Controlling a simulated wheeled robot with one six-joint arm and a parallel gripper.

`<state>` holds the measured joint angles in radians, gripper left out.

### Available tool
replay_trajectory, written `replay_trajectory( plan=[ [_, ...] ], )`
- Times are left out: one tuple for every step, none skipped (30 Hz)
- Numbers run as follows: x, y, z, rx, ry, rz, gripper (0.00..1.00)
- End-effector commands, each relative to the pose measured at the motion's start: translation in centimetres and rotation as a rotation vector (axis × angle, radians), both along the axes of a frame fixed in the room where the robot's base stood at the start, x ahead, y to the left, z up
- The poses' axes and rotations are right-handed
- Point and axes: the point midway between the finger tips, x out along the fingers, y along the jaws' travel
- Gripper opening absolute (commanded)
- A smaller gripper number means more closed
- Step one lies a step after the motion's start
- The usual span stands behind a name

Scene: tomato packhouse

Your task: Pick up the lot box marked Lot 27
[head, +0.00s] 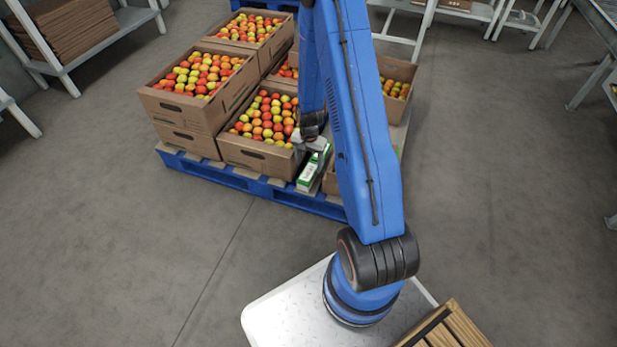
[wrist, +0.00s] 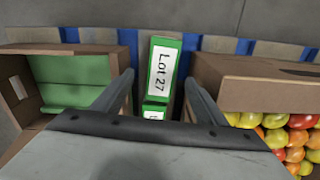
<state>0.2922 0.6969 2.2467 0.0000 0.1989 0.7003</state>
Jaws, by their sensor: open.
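The lot box marked Lot 27 (wrist: 156,92) is a narrow green box with a white label, between two cartons in the wrist view. A green and white box also shows at the pallet's front edge in the head view (head: 306,178); its text is too small to read there. My gripper (wrist: 159,76) is open, with one finger on each side of the green box in the picture. I see no clear contact. In the head view my gripper (head: 313,150) is over the box, partly covering it. A second green label (wrist: 154,112) shows just below, mostly hidden by my gripper.
A carton of tomatoes (wrist: 250,82) stands close on the right in the wrist view. An open carton with a green inside (wrist: 120,55) stands close on the left. Both are on the blue pallet (head: 215,174). The floor in front is clear.

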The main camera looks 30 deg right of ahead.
Motion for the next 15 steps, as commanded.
replay_trajectory(
  plan=[
    [0.0,0.0,-0.4,0.000,0.000,0.000,0.66],
    [0.0,0.0,-0.5,0.000,0.000,0.000,0.66],
    [0.0,0.0,-0.7,0.000,-0.001,0.000,0.66],
    [0.0,0.0,-0.8,0.000,-0.001,0.000,0.66],
    [0.0,0.0,-0.9,0.000,-0.001,0.000,0.66],
    [0.1,0.0,-1.0,0.000,-0.001,0.000,0.66],
    [0.1,0.0,-1.2,0.000,0.000,0.000,0.66],
    [0.1,0.0,-1.4,0.000,0.000,0.000,0.66],
    [0.2,-0.1,-1.7,0.000,0.000,0.000,0.66],
    [0.2,-0.1,-2.0,0.001,0.001,0.000,0.66],
    [0.3,-0.1,-2.4,0.000,0.001,0.000,0.66],
    [0.4,-0.1,-2.9,0.000,0.001,0.000,0.66],
    [0.5,-0.2,-3.3,0.000,0.001,0.000,0.66],
    [0.5,-0.2,-3.7,0.000,0.001,0.000,0.66],
    [0.6,-0.2,-4.1,0.000,0.001,0.000,0.66]
  ],
)
